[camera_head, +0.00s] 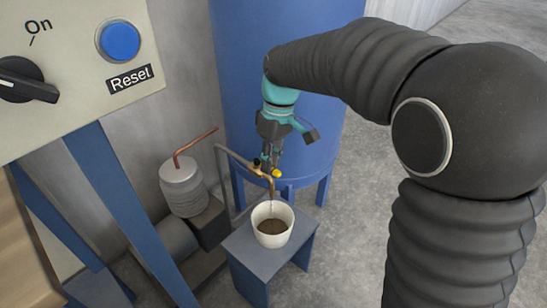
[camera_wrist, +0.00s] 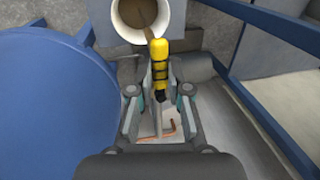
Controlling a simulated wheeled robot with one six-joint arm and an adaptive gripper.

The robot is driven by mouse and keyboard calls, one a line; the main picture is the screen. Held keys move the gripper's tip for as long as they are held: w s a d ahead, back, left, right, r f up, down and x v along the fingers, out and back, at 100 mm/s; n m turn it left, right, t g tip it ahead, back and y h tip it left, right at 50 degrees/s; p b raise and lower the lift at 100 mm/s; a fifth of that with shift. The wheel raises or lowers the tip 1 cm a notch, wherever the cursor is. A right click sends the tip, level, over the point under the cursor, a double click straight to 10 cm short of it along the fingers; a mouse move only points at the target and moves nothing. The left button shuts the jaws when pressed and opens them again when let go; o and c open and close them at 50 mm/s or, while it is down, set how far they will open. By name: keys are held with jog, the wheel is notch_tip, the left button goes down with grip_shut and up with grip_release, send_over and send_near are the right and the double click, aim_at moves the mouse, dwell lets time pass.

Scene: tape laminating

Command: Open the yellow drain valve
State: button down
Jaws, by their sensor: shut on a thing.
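In the wrist view the yellow handle (camera_wrist: 159,52) points up the picture, toward the bucket. My gripper (camera_head: 268,163) reaches down to the tap from above. In the wrist view its fingers (camera_wrist: 160,90) are shut on the yellow handle's lower, dark-banded part. The white bucket (camera_head: 257,215) stands under the tap with brown liquid in it. A thin brown streak shows between tap and bucket, seemingly liquid running out.
The blue tank (camera_head: 290,85) stands close behind my gripper. The bucket sits on a small grey-blue stand (camera_head: 245,255). A ribbed grey canister (camera_head: 183,187) with a copper pipe is at left. A control panel (camera_head: 75,65) fills the upper left. Concrete floor is clear at right.

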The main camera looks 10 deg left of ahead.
jog(key=shift+a, duration=0.1)
jog(key=c, duration=1.1)
grip_release()
jog(key=shift+w, duration=0.1)
jog(key=shift+r, duration=0.15)
jog(key=r, duration=0.3)
jog(key=w+d+r, duration=0.1)
jog(key=r, duration=0.3)
jog(key=w+r, duration=0.1)
jog(key=r, duration=0.3)
jog(key=shift+d+r, duration=0.2)
jog(key=shift+r, duration=0.05)
